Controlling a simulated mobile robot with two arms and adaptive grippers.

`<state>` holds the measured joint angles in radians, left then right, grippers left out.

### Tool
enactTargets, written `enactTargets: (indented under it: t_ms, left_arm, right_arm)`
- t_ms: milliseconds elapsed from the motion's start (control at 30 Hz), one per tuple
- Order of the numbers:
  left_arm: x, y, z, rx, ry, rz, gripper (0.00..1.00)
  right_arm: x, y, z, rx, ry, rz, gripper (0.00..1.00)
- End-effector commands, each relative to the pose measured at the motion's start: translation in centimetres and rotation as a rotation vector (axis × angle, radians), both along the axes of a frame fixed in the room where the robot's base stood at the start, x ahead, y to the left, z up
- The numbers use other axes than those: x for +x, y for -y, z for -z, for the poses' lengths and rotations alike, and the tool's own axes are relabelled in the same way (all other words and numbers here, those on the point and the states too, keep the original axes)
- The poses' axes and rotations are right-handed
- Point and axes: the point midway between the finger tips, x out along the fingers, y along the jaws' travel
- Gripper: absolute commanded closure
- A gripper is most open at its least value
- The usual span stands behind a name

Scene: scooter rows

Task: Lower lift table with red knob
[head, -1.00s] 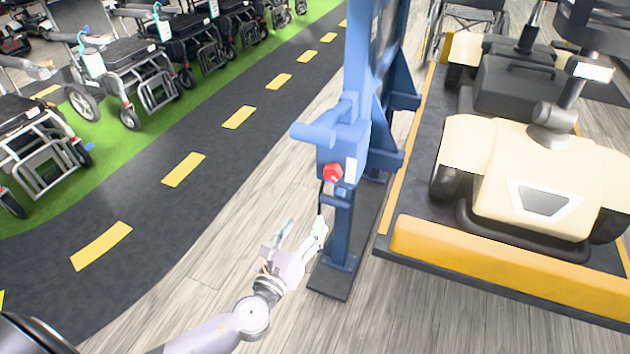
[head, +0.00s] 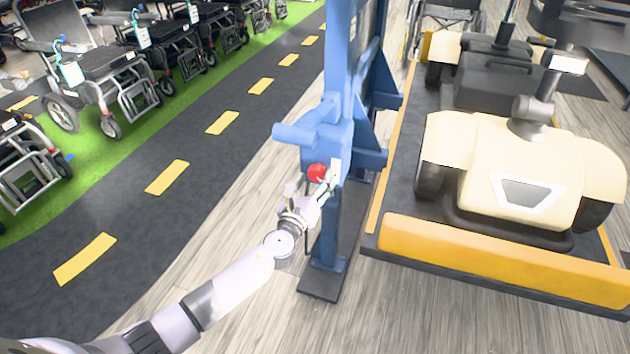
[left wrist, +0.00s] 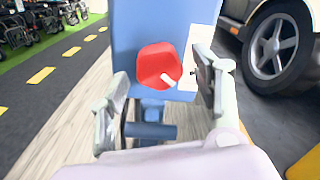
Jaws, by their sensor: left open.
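The red knob (head: 317,172) sits on the front of the blue lift post's box (head: 326,140). In the left wrist view the red knob (left wrist: 158,66) has a white pointer mark slanting to the lower right. My left gripper (head: 318,185) is at the knob's height, just in front of it. In the left wrist view its two fingers (left wrist: 160,95) stand apart, one on each side of the knob in the picture; I cannot tell whether they touch it. The lift table (head: 400,190) holds a cream scooter (head: 520,170). My right gripper is not in view.
A yellow barrier (head: 500,262) edges the lift table's front. The post's dark foot (head: 322,284) stands on the wood floor. Several wheelchairs (head: 110,80) line a green strip at the left, beside a dark lane with yellow dashes. Floor left of the post is clear.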

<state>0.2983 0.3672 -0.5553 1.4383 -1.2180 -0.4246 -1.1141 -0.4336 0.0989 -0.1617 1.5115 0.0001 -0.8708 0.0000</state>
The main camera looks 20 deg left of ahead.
Motion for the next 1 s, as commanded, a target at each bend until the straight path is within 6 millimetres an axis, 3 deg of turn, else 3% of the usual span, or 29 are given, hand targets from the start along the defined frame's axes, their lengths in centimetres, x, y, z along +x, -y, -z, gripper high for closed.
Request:
enactTargets:
  t_ms: [367,1000]
  left_arm:
    - [0.68,0.03,-0.02,-0.001,0.000,0.000,0.41]
    - [0.65,0.00,0.00,-0.001,0.000,-0.001,0.83]
  right_arm:
    - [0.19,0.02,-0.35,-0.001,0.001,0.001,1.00]
    - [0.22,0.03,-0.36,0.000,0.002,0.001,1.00]
